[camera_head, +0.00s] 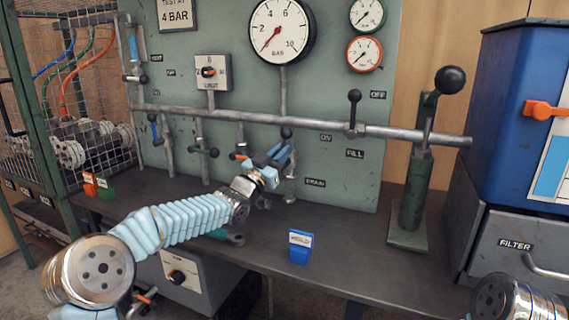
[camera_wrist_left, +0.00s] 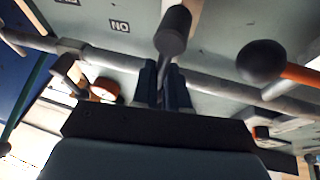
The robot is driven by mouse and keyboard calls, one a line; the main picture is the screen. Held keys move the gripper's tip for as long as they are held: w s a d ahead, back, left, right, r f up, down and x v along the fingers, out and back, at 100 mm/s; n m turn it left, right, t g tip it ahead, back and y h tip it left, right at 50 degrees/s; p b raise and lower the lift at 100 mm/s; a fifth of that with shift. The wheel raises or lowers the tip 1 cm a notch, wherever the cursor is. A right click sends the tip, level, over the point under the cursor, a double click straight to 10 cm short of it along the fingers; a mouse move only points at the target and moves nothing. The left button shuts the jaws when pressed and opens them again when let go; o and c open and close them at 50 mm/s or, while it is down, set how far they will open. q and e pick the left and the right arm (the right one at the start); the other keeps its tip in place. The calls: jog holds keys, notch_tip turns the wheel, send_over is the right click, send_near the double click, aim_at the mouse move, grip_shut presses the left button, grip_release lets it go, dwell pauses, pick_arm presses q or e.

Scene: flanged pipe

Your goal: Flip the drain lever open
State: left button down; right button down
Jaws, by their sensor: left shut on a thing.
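The drain lever (camera_head: 286,133), with a dark round knob, stands on a short pipe in the middle of the panel in the head view, left of and above a small label that seems to read DRAIN (camera_head: 315,182). My left gripper (camera_head: 281,151) is at this lever, with its fingers closed around the stem just below the knob. In the left wrist view the dark knob (camera_wrist_left: 173,32) sticks out beyond the two fingers (camera_wrist_left: 166,84). The lever's lower part is hidden by the gripper. My right gripper is out of view; only part of that arm shows at the lower right.
A horizontal pipe (camera_head: 400,131) runs behind the lever, with a black-knobbed fill lever (camera_head: 354,110) to its right. An orange-handled lever (camera_head: 240,156) is close on the left. A blue tag block (camera_head: 300,247) stands on the bench. A green hand pump (camera_head: 413,190) stands at right.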

pick_arm(q)
jog(key=shift+w+a+f+n+t+y+b, duration=0.1)
jog(key=shift+a+n+t+y+b, duration=0.15)
jog(key=shift+n, duration=0.25)
jog(key=shift+f+n+t+y+b, duration=0.15)
jog(key=shift+n+y+b, duration=0.15)
jog(key=shift+n, duration=0.2)
jog(key=shift+r, duration=0.1)
jog(key=c, duration=1.1)
grip_release()
jog(key=shift+r, duration=0.1)
jog(key=shift+c, duration=0.2)
jog(key=b+v, duration=0.1)
jog(key=v, duration=0.6)
jog(key=shift+f+b, duration=0.2)
jog(key=shift+b, duration=0.1)
jog(key=shift+s+a, duration=0.15)
jog(key=shift+s, duration=0.15)
